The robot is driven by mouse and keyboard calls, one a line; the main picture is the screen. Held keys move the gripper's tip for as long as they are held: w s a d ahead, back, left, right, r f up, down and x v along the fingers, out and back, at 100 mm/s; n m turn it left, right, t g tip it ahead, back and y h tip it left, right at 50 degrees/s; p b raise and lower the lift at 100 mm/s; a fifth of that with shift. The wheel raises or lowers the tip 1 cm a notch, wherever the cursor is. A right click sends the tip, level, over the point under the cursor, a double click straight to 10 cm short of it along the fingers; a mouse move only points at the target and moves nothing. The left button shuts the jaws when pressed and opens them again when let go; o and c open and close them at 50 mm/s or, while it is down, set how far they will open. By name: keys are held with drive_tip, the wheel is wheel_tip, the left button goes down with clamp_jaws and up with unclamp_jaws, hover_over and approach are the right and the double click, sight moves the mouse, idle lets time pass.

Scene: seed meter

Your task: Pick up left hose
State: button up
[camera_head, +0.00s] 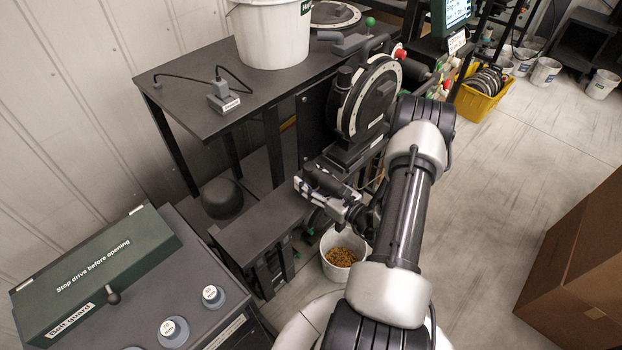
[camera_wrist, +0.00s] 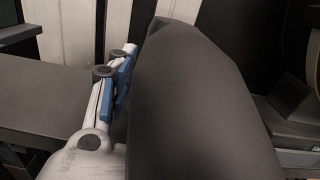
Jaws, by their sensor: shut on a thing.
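My gripper (camera_head: 318,194) is in front of the seed meter (camera_head: 367,97), below its round disc and beside the dark shelf. It is shut on a short dark cylinder (camera_head: 324,180), which looks like the left hose. In the wrist view the dark hose (camera_wrist: 200,105) fills the middle, very close to the camera.
A low dark shelf (camera_head: 262,222) stands left of my gripper.

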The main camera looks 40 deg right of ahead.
wheel_tip(320, 180, up, 26)
drive_tip(key=p, duration=1)
idle(0.4)
drive_tip(key=shift+a, duration=0.1)
